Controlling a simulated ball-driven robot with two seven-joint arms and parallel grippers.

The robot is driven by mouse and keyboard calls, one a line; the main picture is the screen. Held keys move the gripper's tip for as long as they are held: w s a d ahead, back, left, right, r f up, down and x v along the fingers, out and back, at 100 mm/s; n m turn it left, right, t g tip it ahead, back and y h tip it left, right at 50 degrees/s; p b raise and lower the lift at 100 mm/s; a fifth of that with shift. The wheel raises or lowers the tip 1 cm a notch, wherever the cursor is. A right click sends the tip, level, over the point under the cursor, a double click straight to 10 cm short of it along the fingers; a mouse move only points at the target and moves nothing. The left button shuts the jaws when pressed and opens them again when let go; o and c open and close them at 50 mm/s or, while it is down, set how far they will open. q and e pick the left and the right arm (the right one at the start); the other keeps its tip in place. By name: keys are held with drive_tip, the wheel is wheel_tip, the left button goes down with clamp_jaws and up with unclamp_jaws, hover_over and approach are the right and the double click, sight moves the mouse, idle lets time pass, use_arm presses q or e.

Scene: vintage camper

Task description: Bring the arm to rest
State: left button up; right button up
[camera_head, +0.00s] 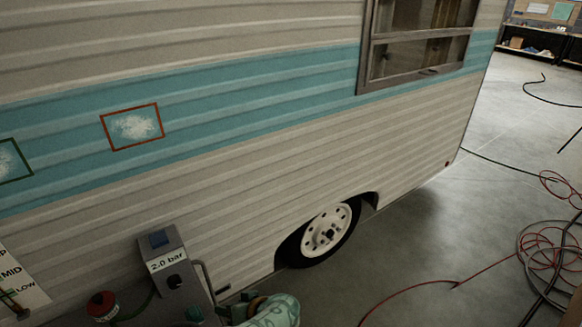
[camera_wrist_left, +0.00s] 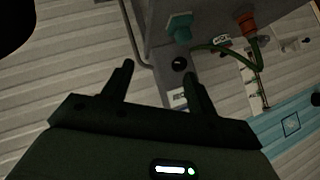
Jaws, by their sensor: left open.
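My left gripper (camera_wrist_left: 158,78) shows in the left wrist view with its two dark fingers spread apart and nothing between them. A grey control box (camera_wrist_left: 205,15) is beyond the fingertips, seen upside down, with a teal knob, a red knob and a green hose. In the head view the grey control box (camera_head: 165,257) stands at the bottom, against the camper side, with a blue button and a "2.0 bar" label. I cannot make out my left gripper in the head view. My right gripper is in neither view.
The camper (camera_head: 240,190) with its teal stripe fills most of the head view. A bent grey rail (camera_wrist_left: 130,35) runs beside the box. Its wheel (camera_head: 325,232) is right of the box. Red and black hoses (camera_head: 545,255) lie on the floor at right.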

use_arm(q)
drive_tip(key=w+d+r+n+t+h, duration=0.1)
drive_tip(key=w+d+r+t+h, duration=0.1)
drive_tip(key=w+t+h, duration=0.5)
drive_tip(key=s+a+f+m+g+h, duration=0.3)
drive_tip(key=s+f+m+g, duration=0.15)
drive_tip(key=s+f, duration=1.15)
drive_tip(key=s+a+f+m+g, duration=0.1)
drive_tip(key=s+a+f+g, duration=0.1)
drive_tip(key=s, duration=1.1)
drive_tip(key=s+a+f+m+g, duration=0.2)
drive_tip(key=s+a+f, duration=0.2)
drive_tip(key=s, duration=0.8)
drive_tip(key=s+a+f+m+g+y, duration=0.1)
drive_tip(key=s+f, duration=0.4)
drive_tip(key=s, duration=0.8)
drive_tip(key=shift+s+a+m+g, duration=0.35)
drive_tip(key=shift+a+m+g, duration=0.1)
drive_tip(key=shift+a+g, duration=0.65)
drive_tip(key=shift+a, duration=0.1)
